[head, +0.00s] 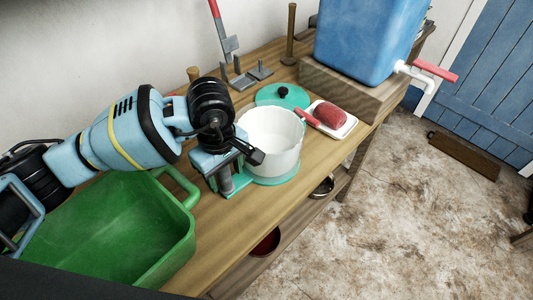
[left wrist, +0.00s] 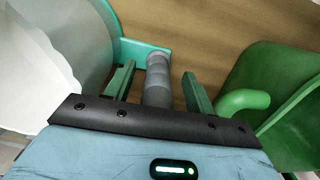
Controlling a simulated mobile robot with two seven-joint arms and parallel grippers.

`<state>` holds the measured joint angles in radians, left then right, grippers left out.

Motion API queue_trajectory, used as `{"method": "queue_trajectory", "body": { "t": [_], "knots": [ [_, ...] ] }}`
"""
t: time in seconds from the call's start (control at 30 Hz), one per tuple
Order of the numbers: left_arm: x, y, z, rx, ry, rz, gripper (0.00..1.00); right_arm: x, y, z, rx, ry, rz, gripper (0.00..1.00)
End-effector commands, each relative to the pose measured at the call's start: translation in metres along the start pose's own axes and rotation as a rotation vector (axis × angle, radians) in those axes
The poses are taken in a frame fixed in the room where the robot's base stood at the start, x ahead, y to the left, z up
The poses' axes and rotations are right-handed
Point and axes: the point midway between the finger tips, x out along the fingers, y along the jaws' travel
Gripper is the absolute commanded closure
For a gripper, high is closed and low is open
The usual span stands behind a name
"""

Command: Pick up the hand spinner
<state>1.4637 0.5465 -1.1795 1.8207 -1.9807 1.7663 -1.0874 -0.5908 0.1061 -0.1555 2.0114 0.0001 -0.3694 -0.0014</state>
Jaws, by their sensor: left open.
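A white round tub (head: 272,142) on a teal base (head: 272,180) stands on the wooden bench; I take it to be the hand spinner. It shows at the left of the left wrist view (left wrist: 32,70), with its teal base (left wrist: 135,48) reaching to a grey upright post (left wrist: 157,80). My left gripper (head: 228,172) is open at the near left side of the tub. In the left wrist view its two green fingers (left wrist: 158,88) stand either side of the grey post, with gaps showing. The gripper hides part of the post in the head view. My right gripper is not in view.
A green basin (head: 120,225) stands close left of the gripper. A teal lid with black knob (head: 283,93) and a red brush or sponge on a white dish (head: 330,118) lie behind the tub. A blue tank (head: 365,40) stands at the back right.

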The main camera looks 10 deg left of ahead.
Motion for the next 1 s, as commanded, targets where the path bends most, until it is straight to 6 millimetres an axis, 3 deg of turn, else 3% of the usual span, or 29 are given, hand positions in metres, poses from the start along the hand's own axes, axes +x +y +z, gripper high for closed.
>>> {"method": "queue_trajectory", "body": {
  "t": [0.23, 0.67, 1.0],
  "knots": [
    [0.0014, 0.0003, 0.0002, 0.001, 0.0, 0.001, 0.45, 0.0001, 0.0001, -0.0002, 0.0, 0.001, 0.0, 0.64],
    [0.001, 0.0003, 0.0001, 0.001, 0.0, 0.001, 1.0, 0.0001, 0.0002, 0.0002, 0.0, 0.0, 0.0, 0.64],
    [-0.0006, 0.0012, -0.0001, 0.0, 0.0, 0.006, 1.0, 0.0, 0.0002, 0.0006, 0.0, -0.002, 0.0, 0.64]
  ]
}}
